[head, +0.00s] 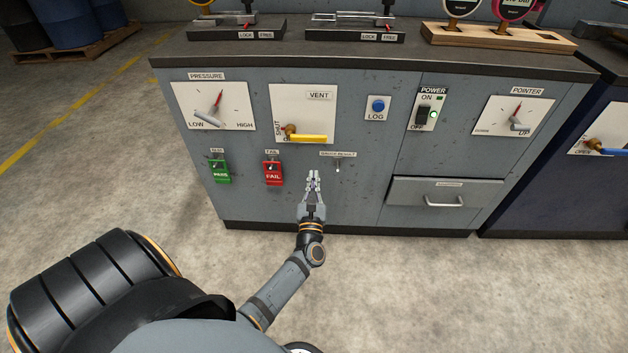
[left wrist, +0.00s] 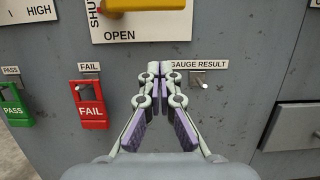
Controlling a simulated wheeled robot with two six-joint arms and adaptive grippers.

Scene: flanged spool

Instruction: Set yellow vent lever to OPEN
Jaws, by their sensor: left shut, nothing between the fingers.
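The yellow vent lever (head: 308,138) sits on the white VENT plate (head: 318,112) on the cabinet front. Its handle lies level, pointing right from a brass pivot (head: 289,130) at the plate's lower left. In the left wrist view only the lower edge of the lever (left wrist: 135,4) shows at the top, just above the word OPEN; SHUT runs upright at the plate's left edge. My left gripper (head: 313,174) is shut and empty, below and apart from the lever, in front of the cabinet. Its closed fingertips (left wrist: 161,68) show below the plate. My right gripper is not in view.
Near the gripper are a red FAIL tag (head: 273,174), a green PASS tag (head: 220,170) and a small gauge result toggle (head: 338,168). A drawer (head: 443,201) with a handle is at right. A blue LOG button (head: 378,106) and power switch (head: 423,117) are higher.

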